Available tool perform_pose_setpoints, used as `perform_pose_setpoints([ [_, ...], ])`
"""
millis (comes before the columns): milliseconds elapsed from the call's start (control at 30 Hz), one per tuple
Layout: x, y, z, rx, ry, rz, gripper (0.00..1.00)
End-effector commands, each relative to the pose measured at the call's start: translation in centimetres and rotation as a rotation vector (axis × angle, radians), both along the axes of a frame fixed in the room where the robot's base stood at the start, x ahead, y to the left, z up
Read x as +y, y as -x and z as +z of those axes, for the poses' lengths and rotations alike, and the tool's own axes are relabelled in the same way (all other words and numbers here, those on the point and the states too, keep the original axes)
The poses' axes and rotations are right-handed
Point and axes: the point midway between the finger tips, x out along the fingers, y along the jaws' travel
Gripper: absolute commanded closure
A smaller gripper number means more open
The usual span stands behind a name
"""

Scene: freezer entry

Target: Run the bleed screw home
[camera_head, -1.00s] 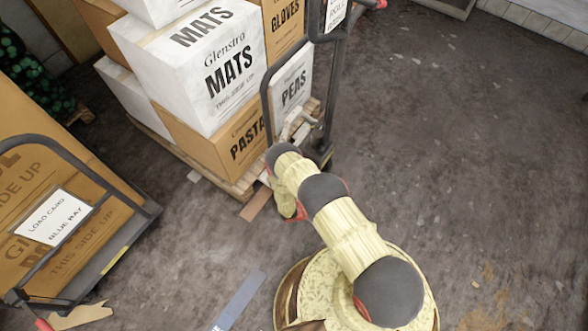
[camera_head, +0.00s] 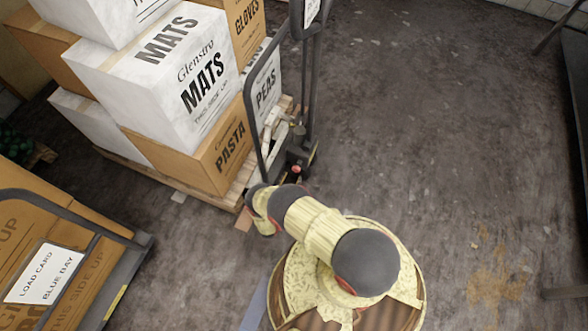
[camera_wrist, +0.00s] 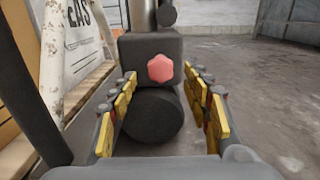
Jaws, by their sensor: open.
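The bleed screw has a red lobed head (camera_wrist: 160,68) on the front of a dark block (camera_wrist: 143,47) at the base of the pallet truck's upright. A small red spot low on the truck (camera_head: 296,169) in the head view looks like the same screw. My gripper (camera_wrist: 159,74) is open, with yellow-padded fingers to the left and right of the screw in the wrist view. The fingertips look short of the screw, with nothing between them. A dark round wheel (camera_wrist: 152,115) is below the screw. In the head view my gripper cannot be made out clearly.
The black truck handle (camera_head: 252,100) rises beside a loaded pallet (camera_head: 228,198) of white and brown boxes. A cart with a brown box and load card (camera_head: 45,273) stands at lower left.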

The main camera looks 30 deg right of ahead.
Motion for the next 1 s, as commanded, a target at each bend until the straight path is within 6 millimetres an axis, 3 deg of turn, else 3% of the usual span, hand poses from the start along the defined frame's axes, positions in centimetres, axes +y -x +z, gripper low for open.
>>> perform_pose_setpoints([
  [433, -4.9, -3.7, -0.1, 0.0, -0.001, -0.004, 0.51],
  [833, -5.4, -4.1, 0.0, 0.001, -0.001, -0.002, 0.52],
  [1000, -5.4, -4.1, 0.0, 0.001, -0.001, -0.002, 0.62],
])
